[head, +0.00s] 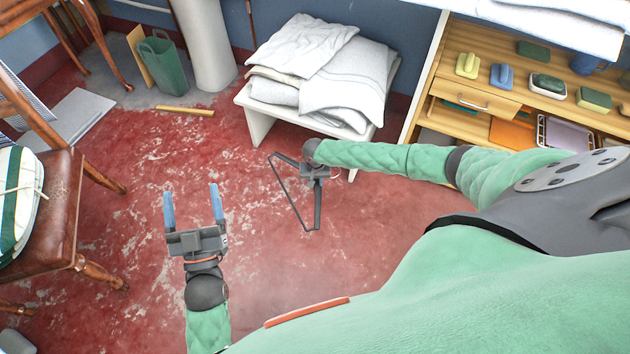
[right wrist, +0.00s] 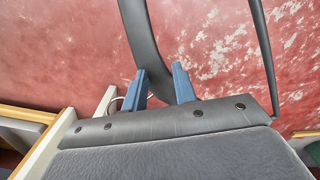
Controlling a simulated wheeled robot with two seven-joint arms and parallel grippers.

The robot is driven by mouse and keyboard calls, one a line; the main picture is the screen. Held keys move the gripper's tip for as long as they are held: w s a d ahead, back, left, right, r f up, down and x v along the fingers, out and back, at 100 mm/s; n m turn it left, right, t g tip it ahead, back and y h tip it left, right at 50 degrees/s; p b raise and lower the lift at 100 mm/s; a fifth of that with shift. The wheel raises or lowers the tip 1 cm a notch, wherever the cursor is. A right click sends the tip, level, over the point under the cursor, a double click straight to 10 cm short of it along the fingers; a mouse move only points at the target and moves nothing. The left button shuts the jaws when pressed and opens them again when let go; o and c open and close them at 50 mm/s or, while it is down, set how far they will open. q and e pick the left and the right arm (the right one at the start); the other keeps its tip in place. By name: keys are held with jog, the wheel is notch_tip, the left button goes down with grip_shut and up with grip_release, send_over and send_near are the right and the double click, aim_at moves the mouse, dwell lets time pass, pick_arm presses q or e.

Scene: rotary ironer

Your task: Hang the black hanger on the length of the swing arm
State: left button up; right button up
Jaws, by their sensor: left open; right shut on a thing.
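The black hanger (head: 317,212) is a dark triangular frame in the head view, held above the red floor. My right gripper (head: 317,176) is shut on it near one corner, with the rest of the frame reaching left and down in the picture. In the right wrist view, a broad dark arm of the hanger (right wrist: 139,35) runs up from the blue fingers, and a thinner bar shows at the right. The hanger's hook is hard to make out. My left gripper (head: 191,192) is open and empty over the floor, left of the hanger. I cannot make out the swing arm.
A white bench (head: 259,122) with folded white linen (head: 345,85) stands behind my right gripper. A wooden shelf unit (head: 440,75) with brushes and soaps is at the upper right. A chair (head: 62,205) is at the left. The middle floor is clear.

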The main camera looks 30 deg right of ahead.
jog(key=shift+s+p, duration=0.3)
jog(key=shift+s, duration=0.05)
jog(key=shift+s+p, duration=0.7)
pick_arm(q)
jog(key=s+f+g, duration=0.1)
jog(key=f+g, duration=0.2)
jog(key=f, duration=0.7)
jog(key=s+f+g+y, duration=0.1)
jog(key=f+g, duration=0.3)
jog(key=f, duration=0.6)
jog(key=s+f+g+y, duration=0.1)
jog(key=s+f+g, duration=0.2)
jog(key=f, duration=0.6)
jog(key=shift+s+d+f+g+p, duration=0.2)
jog(key=shift+d+f+g+p, duration=0.05)
jog(key=shift+f+g+p, duration=0.15)
pick_arm(e)
jog(key=shift+s, duration=0.35)
dwell(3.0)
